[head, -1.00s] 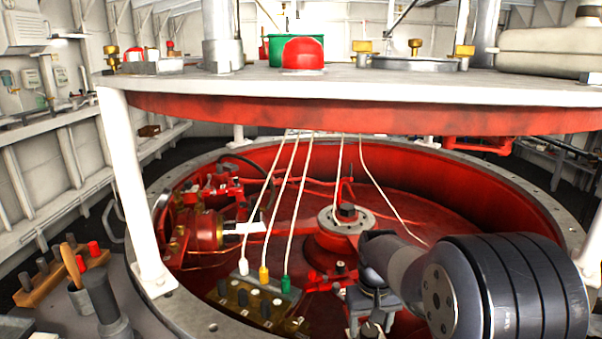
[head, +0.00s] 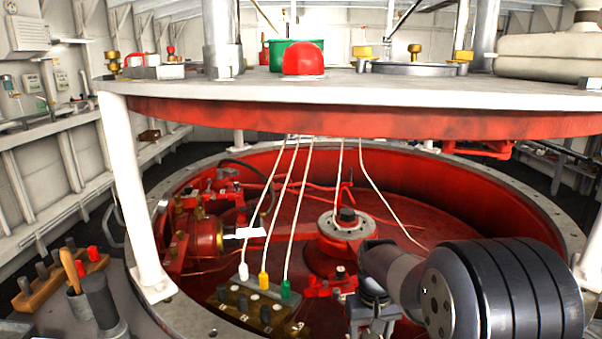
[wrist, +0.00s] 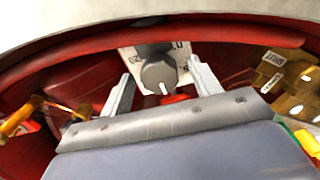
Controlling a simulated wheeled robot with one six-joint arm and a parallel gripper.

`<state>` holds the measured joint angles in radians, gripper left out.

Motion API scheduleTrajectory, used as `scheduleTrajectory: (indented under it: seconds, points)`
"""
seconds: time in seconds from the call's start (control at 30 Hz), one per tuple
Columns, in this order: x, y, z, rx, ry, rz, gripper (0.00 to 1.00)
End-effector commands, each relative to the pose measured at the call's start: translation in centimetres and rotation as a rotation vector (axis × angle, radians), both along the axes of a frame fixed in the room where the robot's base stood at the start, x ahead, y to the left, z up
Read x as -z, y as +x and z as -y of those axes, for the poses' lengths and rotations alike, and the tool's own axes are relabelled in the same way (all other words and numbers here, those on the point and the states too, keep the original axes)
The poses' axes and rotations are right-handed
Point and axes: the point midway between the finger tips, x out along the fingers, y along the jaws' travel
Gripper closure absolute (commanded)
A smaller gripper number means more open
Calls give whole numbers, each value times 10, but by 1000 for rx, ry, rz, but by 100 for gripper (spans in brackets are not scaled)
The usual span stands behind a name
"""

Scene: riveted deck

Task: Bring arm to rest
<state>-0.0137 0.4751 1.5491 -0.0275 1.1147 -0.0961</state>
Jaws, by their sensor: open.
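My arm (head: 500,288) reaches in from the right, under the raised round lid (head: 350,92). My gripper (wrist: 160,68) is open. In the wrist view its two pale fingers stand apart, with a grey knob (wrist: 159,74) on a white numbered dial plate (wrist: 131,57) seen between them. I cannot tell how far the knob is from the fingertips, but nothing appears to be gripped. In the head view the gripper is partly hidden below my dark wrist, over the front of the red well (head: 420,187).
Pale cords hang from the lid into the well; some end at white (head: 243,271), yellow (head: 263,279) and green (head: 286,289) plugs by a brass-coloured block (head: 240,302). White posts (head: 134,190) hold the lid. A red hub (head: 345,226) stands mid-well. A tool rack (head: 40,287) is at left.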

Motion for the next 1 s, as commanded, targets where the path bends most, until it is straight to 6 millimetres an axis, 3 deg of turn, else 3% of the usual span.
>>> scheduleTrajectory:
  seconds: [0.03,1.0]
  points:
    - [7,0,0,-17,0,0,40]
    - [7,0,1,-808,-1,2,40]
